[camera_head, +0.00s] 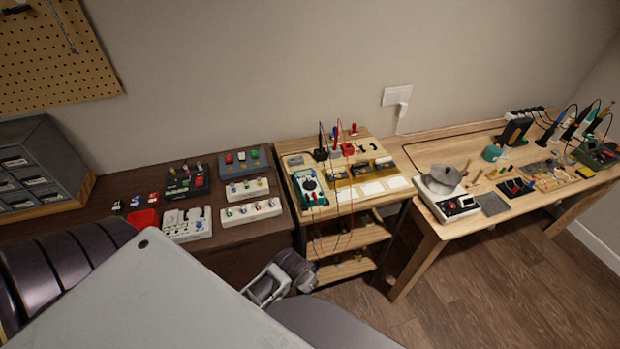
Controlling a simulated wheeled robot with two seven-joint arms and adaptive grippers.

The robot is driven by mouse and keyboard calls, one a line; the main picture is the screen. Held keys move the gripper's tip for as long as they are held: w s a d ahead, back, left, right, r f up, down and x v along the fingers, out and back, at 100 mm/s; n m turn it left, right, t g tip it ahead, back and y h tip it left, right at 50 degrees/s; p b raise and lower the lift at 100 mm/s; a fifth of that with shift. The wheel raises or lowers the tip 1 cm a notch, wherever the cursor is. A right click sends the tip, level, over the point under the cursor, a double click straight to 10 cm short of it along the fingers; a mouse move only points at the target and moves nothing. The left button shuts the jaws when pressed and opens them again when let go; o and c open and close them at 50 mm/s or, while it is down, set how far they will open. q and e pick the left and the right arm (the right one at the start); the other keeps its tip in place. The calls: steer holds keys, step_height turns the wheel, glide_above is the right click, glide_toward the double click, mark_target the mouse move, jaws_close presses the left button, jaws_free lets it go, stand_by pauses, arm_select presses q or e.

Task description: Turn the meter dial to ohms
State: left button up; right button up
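The meter (316,198) is a teal-edged unit with a pale face and a round dark dial near its middle. It lies on the left part of the small wooden cart top (372,212). The dial setting is too small to read. Red and black leads run near it and hang over the cart's front. My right gripper is not in view.
Several yellow-and-black boxes (361,170) and white cards sit right of the meter. A dark table (250,235) with switch boxes stands left of the cart. A wooden bench (440,235) with a scale-like device and tools stands right. Floor (480,290) is clear at lower right.

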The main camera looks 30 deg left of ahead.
arm_select(q)
steer(key=w+d+r+m+t, duration=0.1)
steer(key=w+r+t, duration=0.3)
steer(key=w+r, duration=0.55)
steer(key=w+d+r+t+p, duration=0.1)
steer(key=w+r+t, duration=0.4)
steer(key=r, duration=1)
steer(key=w+d+r+m+t, duration=0.1)
steer(key=w+r+t, duration=0.45)
steer(key=r, duration=0.75)
steer(key=w+d+r+m+t+h, duration=0.2)
steer(key=w+d+r+m+h, duration=0.1)
steer(key=d+r+m+h, duration=0.75)
steer(key=s+d+r+m+g+h, duration=0.2)
steer(key=s+d+m+g+h, duration=0.2)
steer(key=d+m+g+h, duration=0.55)
steer(key=a+f+m+g+y, duration=0.6)
steer(key=a+f+g+y, duration=0.3)
steer(key=f, duration=0.3)
steer(key=w+a+f+n+g+y, duration=0.1)
steer(key=a+n+y, duration=0.3)
steer(key=a+y, duration=0.7)
steer(key=a, duration=1.4)
steer(key=shift+w+a, duration=0.35)
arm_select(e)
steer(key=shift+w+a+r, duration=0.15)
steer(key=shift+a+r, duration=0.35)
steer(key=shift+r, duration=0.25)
